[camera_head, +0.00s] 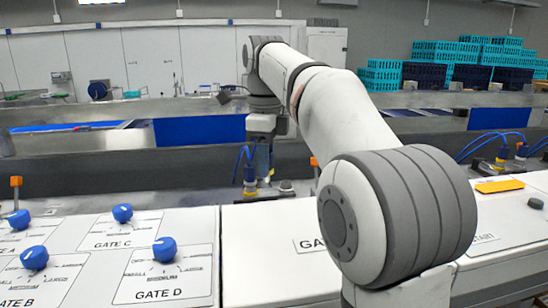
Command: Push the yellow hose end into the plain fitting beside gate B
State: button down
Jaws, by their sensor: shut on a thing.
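My gripper (264,178) is small in the picture, beyond the white panels, pointing down at the end of my arm. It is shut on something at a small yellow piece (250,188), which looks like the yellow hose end. Blue hose (240,162) loops close to its left side. The fingertips are too small to see clearly, and I cannot tell whether the yellow piece touches a fitting. The gate B panel (32,280) is at the lower left, with a blue knob (34,258). I cannot make out which fitting is the plain one.
Gate C (121,228) and gate D (165,272) panels lie at the left front with blue knobs. An orange-topped post (15,186) stands at the far left. Another blue-hosed fitting (502,155) is at right. Grey rails (100,150) cross behind. Teal crates (432,50) are stacked far back.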

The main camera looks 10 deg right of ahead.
jog(key=a+p, duration=0.4)
jog(key=a, duration=0.8)
jog(key=shift+a, duration=0.2)
dwell(0.5)
jog(key=shift+w+p, duration=0.1)
jog(key=shift+p, duration=0.2)
jog(key=w+f+p, duration=0.1)
jog(key=w+p, duration=0.5)
jog(key=w, duration=0.4)
jog(key=shift+w+f, duration=0.2)
jog(key=shift+f, duration=0.1)
dwell(0.3)
jog(key=shift+f, duration=0.1)
jog(key=shift+f+b, duration=1.85)
jog(key=shift+f, duration=1.05)
jog(key=shift+f, duration=0.2)
